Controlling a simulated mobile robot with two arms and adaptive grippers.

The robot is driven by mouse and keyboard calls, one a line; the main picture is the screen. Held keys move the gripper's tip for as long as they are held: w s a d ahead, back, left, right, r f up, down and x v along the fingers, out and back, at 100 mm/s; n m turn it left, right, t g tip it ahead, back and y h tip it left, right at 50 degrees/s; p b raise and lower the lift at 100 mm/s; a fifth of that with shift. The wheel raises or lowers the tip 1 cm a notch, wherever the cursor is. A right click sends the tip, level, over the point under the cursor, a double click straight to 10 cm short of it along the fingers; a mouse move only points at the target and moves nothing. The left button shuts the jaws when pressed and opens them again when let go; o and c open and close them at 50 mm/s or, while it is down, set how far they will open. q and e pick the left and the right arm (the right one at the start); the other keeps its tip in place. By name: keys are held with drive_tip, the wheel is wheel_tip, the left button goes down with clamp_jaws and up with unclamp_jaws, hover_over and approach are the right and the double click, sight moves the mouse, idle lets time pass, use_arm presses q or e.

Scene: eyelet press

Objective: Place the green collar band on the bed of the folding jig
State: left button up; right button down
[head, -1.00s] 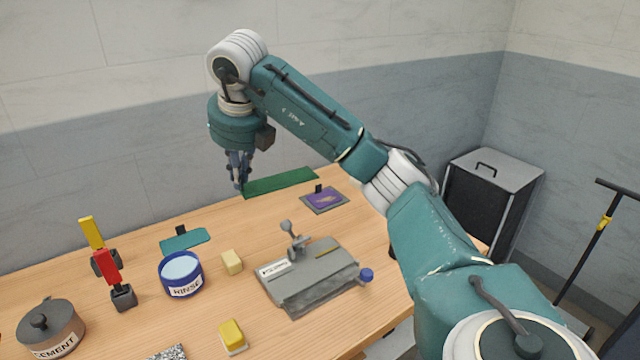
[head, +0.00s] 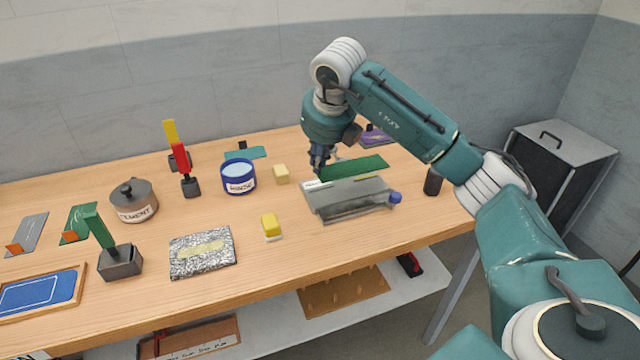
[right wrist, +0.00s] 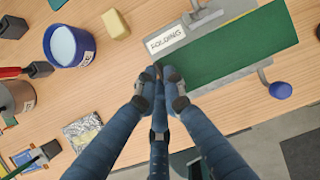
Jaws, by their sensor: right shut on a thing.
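The green collar band (head: 355,167) is a long, flat dark green strip. My right gripper (head: 320,167) is shut on its left end. In the head view the band extends right from the fingers, at the rear of the grey folding jig (head: 345,208). In the right wrist view the band (right wrist: 225,50) lies across the jig (right wrist: 240,13) and hides much of its bed, right of the FOLDING label. The right fingertips (right wrist: 164,75) are at the band's left end. Whether the band touches the bed or hovers above it, I cannot tell. My left gripper is not in view.
A blue knob (head: 395,197) sits at the jig's right end. A cream block (head: 281,174) and a blue RINSE pot (head: 238,177) stand to its left. A yellow block (head: 271,226) is at front left. A purple piece (head: 377,138) lies behind; a dark cylinder (head: 432,182) is at right.

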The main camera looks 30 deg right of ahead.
sight(318, 175)
wheel_tip(318, 175, down, 4)
drive_tip(key=shift+r, duration=0.25)
wheel_tip(318, 175, down, 4)
drive_tip(key=shift+r+p, duration=0.15)
drive_tip(key=shift+p, duration=0.3)
drive_tip(key=shift+f, duration=0.25)
drive_tip(key=c, duration=1.9)
unclamp_jaws()
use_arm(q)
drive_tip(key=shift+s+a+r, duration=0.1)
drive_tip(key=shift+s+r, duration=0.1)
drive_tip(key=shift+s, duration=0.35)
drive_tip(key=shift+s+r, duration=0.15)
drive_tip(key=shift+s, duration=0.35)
use_arm(e)
drive_tip(key=shift+o, duration=0.2)
drive_tip(key=shift+r, duration=0.2)
use_arm(q)
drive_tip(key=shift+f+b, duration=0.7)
drive_tip(key=shift+b, duration=0.15)
use_arm(e)
drive_tip(key=v, duration=1.2)
